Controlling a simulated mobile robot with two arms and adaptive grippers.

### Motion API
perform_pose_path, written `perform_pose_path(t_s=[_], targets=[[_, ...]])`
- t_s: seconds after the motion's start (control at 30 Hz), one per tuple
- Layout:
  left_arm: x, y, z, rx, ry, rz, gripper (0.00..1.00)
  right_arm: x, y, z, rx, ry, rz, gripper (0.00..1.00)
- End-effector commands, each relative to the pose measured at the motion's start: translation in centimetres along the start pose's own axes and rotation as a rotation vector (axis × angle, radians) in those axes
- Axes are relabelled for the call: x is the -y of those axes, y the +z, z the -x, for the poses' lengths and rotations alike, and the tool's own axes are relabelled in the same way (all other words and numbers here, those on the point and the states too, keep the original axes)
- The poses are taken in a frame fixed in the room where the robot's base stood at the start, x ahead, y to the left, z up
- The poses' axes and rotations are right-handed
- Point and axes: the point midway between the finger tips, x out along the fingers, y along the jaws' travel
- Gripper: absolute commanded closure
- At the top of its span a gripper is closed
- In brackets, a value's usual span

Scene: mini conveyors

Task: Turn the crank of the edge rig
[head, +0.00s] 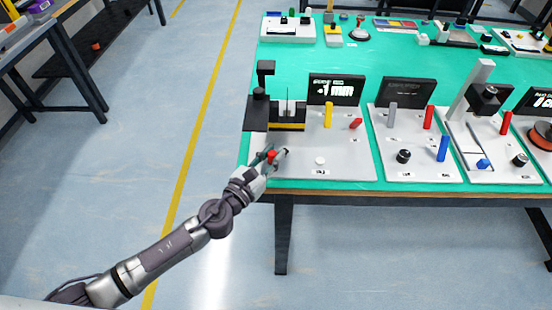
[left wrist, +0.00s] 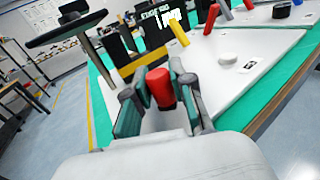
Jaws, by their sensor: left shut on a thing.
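The edge rig (head: 337,166) is a white base plate at the left front corner of the green table, with a black post and head, a small display, a yellow lever and a red lever. The red crank knob (head: 271,155) is at the rig's front left. My left gripper (head: 272,156) is shut on this knob. In the left wrist view the red knob (left wrist: 160,88) stands between the fingers of my left gripper (left wrist: 162,95). The crank's arm and shaft are mostly hidden by the fingers. My right gripper is in neither view.
A display (head: 336,89) stands behind the rig. Another white panel (head: 415,167) with levers and a black knob lies to the right. A side table with a lower shelf (head: 90,62) stands at far left.

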Motion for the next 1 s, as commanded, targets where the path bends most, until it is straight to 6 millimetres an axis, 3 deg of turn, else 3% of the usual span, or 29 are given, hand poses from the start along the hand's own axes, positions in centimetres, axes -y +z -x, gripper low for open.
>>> perform_pose_path(t_s=[0.1, 0.4, 1.0], targets=[[-0.6, -0.4, -0.1, 0.006, -0.081, -0.007, 1.0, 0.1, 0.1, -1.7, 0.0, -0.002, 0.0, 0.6], [-1.0, -0.2, -0.3, 0.01, -0.213, -0.002, 1.0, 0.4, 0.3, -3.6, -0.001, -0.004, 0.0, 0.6], [-1.1, 0.1, -0.4, 0.012, -0.251, -0.002, 1.0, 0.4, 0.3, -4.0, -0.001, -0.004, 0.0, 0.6]])
